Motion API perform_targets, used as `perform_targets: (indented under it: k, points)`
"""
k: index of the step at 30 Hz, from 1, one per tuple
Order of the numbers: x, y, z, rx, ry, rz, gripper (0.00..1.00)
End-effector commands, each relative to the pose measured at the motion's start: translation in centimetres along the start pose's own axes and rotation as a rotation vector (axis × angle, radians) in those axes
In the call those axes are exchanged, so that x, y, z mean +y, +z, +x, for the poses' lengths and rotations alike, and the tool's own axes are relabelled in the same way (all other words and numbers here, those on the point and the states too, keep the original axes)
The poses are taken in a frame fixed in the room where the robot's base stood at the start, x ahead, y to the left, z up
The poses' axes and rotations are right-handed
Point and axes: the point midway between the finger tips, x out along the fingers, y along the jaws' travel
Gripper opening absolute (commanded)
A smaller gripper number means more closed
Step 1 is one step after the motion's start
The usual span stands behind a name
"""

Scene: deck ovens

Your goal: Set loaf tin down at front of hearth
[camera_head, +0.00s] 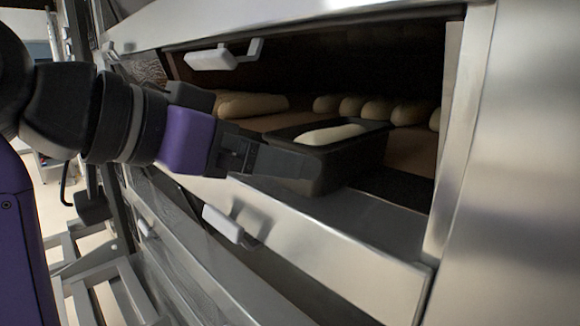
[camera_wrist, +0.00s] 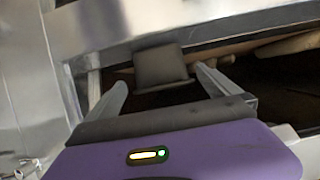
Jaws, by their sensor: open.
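The loaf tin (camera_head: 350,165) is dark, with a pale loaf (camera_head: 330,135) inside. It stands at the front of the oven opening, level as far as I can see. In the wrist view a dark grey shape, probably a wall of the tin (camera_wrist: 160,67), shows just beyond the fingertips. My gripper (camera_head: 300,168) is at the near side of the tin, with its fingers apart. In the wrist view the gripper (camera_wrist: 162,80) is open, with nothing clearly between its fingers. The hearth (camera_head: 415,150) is brown behind the tin. The tin's underside is hidden.
A long loaf (camera_head: 250,104) and several small rolls (camera_head: 365,107) lie deeper in the oven. The steel front ledge (camera_head: 340,240) runs below the opening. A steel side post (camera_head: 450,130) bounds it on the right. White handles (camera_head: 228,222) stick out from the oven front.

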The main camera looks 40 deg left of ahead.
Motion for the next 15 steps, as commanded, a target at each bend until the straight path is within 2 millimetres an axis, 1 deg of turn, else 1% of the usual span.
perform_targets:
  k: [1,3,6,10,15]
  points:
    - [-0.1,0.1,-0.9,0.001,-0.003,0.001,1.0]
    - [-0.1,0.1,-2.0,0.001,-0.003,0.001,1.0]
    - [0.0,0.0,-3.1,0.001,-0.001,0.0,1.0]
    - [0.0,0.0,-3.8,-0.001,-0.001,-0.001,1.0]
    - [0.0,0.0,-4.0,-0.001,0.0,-0.001,1.0]
